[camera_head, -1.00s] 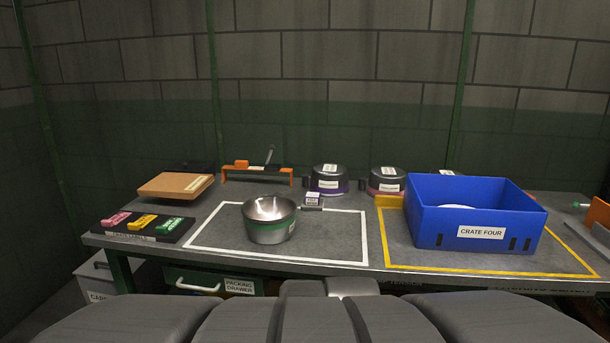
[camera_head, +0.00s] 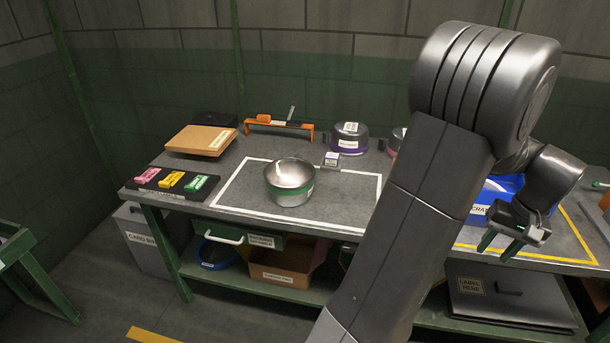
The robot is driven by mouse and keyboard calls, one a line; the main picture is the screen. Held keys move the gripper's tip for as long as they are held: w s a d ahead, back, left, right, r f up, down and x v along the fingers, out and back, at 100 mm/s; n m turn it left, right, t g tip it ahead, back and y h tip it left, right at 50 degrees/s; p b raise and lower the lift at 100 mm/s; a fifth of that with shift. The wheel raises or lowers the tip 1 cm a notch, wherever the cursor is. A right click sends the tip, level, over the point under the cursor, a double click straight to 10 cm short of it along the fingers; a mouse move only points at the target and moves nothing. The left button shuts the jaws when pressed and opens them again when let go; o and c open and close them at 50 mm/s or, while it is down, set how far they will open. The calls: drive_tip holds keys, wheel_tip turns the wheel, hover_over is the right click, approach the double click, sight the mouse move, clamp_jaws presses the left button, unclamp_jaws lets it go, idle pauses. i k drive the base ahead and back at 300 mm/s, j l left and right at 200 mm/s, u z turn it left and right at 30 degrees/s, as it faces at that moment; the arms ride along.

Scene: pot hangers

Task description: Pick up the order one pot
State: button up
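A steel pot with a green band (camera_head: 290,182) stands upright on the bench, inside the white-outlined area. A dark-topped pot with a purple band (camera_head: 349,139) and a white label stands behind it at the back. Another pot (camera_head: 396,141) beside that one is mostly hidden by my arm. I cannot read which is order one. My gripper (camera_head: 501,245) is at the right, in front of the blue crate, with its green-tipped fingers apart and nothing between them. It is well to the right of the pots.
The blue crate (camera_head: 477,208) is largely behind my arm, in a yellow outline. A small labelled block (camera_head: 332,161) stands behind the green-banded pot. Pink, yellow and green tags (camera_head: 171,180) lie at the left, near a brown board (camera_head: 200,139). An orange rack (camera_head: 279,126) stands behind.

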sight(288, 181)
drive_tip(key=i+l+u, duration=0.15)
drive_tip(key=i+l, duration=0.15)
drive_tip(key=i, duration=0.25)
drive_tip(key=i+l+u, duration=0.2)
drive_tip(key=i+l, duration=0.2)
drive_tip(key=i+u, duration=0.1)
drive_tip(key=u, duration=1.75)
